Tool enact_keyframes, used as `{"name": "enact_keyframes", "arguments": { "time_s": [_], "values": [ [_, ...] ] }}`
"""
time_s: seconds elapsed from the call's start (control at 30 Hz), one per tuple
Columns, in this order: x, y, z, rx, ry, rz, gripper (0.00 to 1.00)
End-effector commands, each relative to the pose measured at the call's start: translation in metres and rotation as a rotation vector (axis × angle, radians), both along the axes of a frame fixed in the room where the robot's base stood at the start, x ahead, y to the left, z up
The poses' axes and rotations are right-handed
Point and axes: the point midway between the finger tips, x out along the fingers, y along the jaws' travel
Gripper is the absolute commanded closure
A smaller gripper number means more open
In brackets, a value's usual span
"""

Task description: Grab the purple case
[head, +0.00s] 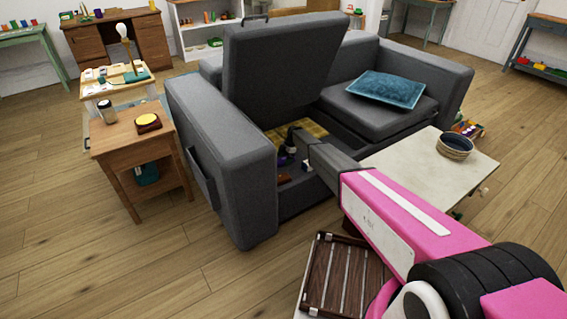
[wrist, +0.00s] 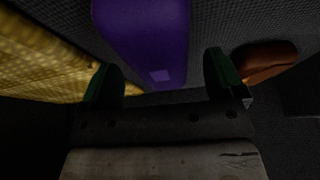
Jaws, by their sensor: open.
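The purple case (wrist: 145,35) lies in the open storage space of the grey sofa (head: 215,135). In the wrist view it fills the top middle, with its near end between the lines of my two dark green fingers. My gripper (wrist: 165,80) is open, with nothing clamped. One finger is left of the case and one is right of it; contact cannot be told. In the head view a small purple patch of the case (head: 286,150) shows beside my gripper (head: 296,141), partly hidden by my arm.
A yellow checked cloth (wrist: 40,55) lies left of the case, and a brown object (wrist: 268,62) lies close to the right finger. The sofa's raised seat lid (head: 285,70) stands behind my gripper.

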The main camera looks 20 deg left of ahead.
Motion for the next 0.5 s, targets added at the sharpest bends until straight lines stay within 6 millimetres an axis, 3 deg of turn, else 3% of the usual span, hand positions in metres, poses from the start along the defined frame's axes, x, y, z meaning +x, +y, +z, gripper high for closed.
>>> {"name": "enact_keyframes", "arguments": {
  "time_s": [0.1, 0.33, 0.5],
  "values": [
    [-0.003, 0.0034, -0.0114, 0.0, 0.001, 0.0, 0.12],
    [-0.0037, 0.0036, -0.0121, 0.0, 0.0, 0.0, 0.15],
    [-0.0037, 0.0036, -0.0119, -0.001, 0.001, 0.0, 0.67]
  ]
}}
